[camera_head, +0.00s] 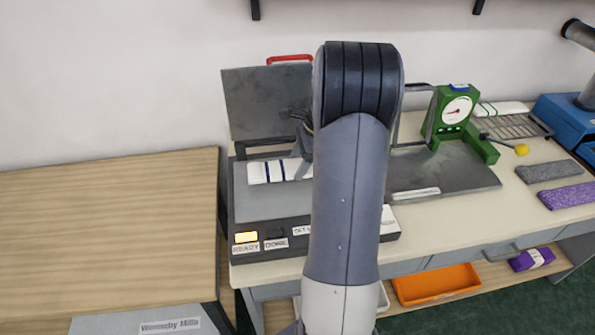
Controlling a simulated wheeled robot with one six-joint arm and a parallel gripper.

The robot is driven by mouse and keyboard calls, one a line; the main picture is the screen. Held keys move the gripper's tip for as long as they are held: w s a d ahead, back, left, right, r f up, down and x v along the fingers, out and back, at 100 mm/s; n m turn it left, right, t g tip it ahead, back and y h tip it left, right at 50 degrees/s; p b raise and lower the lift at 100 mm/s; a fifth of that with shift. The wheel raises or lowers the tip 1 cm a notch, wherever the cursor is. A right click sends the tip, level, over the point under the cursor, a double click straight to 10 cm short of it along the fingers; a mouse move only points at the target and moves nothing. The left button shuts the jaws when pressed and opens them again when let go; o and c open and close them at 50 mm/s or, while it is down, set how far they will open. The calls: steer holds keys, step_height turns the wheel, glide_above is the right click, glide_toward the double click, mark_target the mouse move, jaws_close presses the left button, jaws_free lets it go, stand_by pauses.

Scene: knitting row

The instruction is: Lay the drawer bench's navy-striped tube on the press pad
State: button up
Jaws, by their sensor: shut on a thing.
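The navy-striped tube (262,172) is white with dark blue bands near its left end. It lies across the grey pad (265,204) of the press, toward the pad's back edge. My gripper (299,165) is shut on the tube and is mostly hidden behind my arm. The tube's right part is hidden too. The press lid (255,108) stands open behind, with a red handle (290,59) on top. The press front has a lit yellow lamp (246,237) above the label READY and a label DONE. I cannot tell whether the tube touches the pad.
A green dial gauge (452,112) stands right of the press beside a dark grey plate (450,173). Grey (549,171) and purple (568,196) knitted pieces lie at the right. An orange tray (437,285) sits below. The wooden table (100,220) at left is bare.

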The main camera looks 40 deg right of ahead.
steer(key=shift+f, duration=1.8)
steer(key=shift+f, duration=0.1)
steer(key=o, duration=0.9)
steer(key=shift+o, duration=0.2)
steer(key=v, duration=1.2)
